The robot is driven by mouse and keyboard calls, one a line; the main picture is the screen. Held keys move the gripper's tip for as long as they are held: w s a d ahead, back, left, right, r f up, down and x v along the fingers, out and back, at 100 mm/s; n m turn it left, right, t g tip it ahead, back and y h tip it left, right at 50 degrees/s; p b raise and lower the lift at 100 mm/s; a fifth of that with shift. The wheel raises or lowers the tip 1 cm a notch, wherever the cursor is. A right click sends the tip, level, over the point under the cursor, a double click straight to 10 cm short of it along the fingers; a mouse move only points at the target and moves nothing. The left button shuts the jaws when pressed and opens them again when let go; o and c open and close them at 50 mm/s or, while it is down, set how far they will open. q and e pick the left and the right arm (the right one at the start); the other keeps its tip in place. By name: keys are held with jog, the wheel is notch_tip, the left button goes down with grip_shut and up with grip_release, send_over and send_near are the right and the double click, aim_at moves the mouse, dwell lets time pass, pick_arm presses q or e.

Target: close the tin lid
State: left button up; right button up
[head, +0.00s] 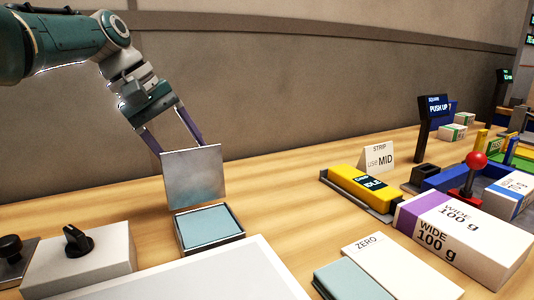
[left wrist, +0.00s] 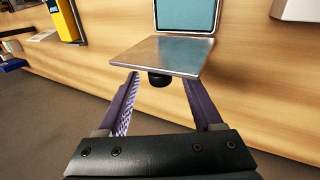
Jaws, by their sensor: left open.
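The tin (head: 209,229) stands on the wooden table with a light blue pad inside. Its silver square lid (head: 193,176) stands raised at the tin's back edge. In the left wrist view the lid (left wrist: 162,56) shows its flat face, with a dark round knob (left wrist: 158,80) on it. My left gripper (head: 172,145) is behind and above the lid. Its purple fingers (left wrist: 160,100) are open, with the knob lying between their tips in the picture. I cannot tell whether the fingers touch the lid. My right gripper is not in view.
A white box with a black dial (head: 78,238) stands left of the tin. A white panel (head: 235,275) lies in front. A yellow device (head: 361,188), a "ZERO" card (head: 368,243) and a ream labelled "WIDE 100 g" (head: 450,232) stand to the right. Bare table lies between tin and yellow device.

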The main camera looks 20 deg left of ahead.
pick_arm(q)
grip_shut()
dwell(0.6)
dwell(0.9)
